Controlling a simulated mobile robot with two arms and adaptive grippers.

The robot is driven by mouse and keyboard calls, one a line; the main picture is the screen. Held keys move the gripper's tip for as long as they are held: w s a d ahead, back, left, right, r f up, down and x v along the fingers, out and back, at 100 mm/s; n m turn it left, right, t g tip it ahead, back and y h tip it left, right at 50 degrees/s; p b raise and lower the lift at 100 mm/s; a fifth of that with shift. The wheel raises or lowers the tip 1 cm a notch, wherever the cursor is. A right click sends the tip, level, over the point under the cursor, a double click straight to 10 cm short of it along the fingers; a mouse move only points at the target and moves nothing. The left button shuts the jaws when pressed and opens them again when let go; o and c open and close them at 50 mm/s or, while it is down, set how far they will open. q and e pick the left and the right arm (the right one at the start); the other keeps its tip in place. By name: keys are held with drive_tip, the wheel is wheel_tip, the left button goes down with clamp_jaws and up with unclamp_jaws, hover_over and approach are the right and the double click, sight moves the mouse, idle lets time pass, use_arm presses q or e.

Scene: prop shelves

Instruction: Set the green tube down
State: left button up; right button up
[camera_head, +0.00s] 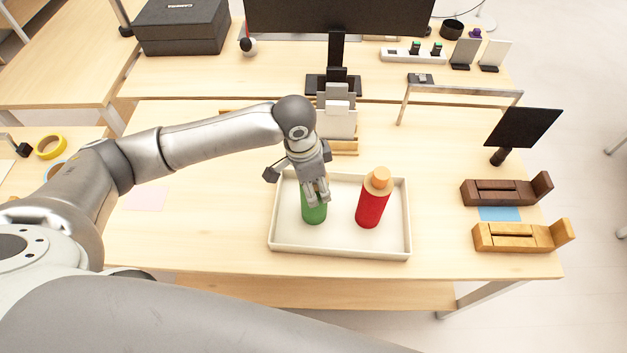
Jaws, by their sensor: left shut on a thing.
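The green tube (314,214) is upright within the outline of a shallow white tray (340,248) on the wooden table. My left gripper (316,198) comes down from above and is shut on the green tube's upper part, hiding its top. I cannot tell whether the tube's base touches the tray floor. A red bottle (371,207) with an orange cap stands upright in the tray, to the right of the green tube and apart from it. My right gripper is not in view.
Dark brown (505,190) and yellow wooden holders (518,236) lie to the right. A small black screen (522,127) stands behind them. A grey-white organiser (337,112) stands behind the tray. The table left of the tray is mostly clear, with a pink paper (146,198).

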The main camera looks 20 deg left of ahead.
use_arm(q)
drive_tip(key=o, duration=1.6)
drive_tip(key=shift+r, duration=0.55)
drive_tip(key=r, duration=0.3)
drive_tip(key=a+r+b, duration=0.1)
drive_tip(key=r, duration=0.3)
drive_tip(key=s+r+b, duration=0.1)
drive_tip(key=r, duration=0.3)
drive_tip(key=shift+a, duration=0.2)
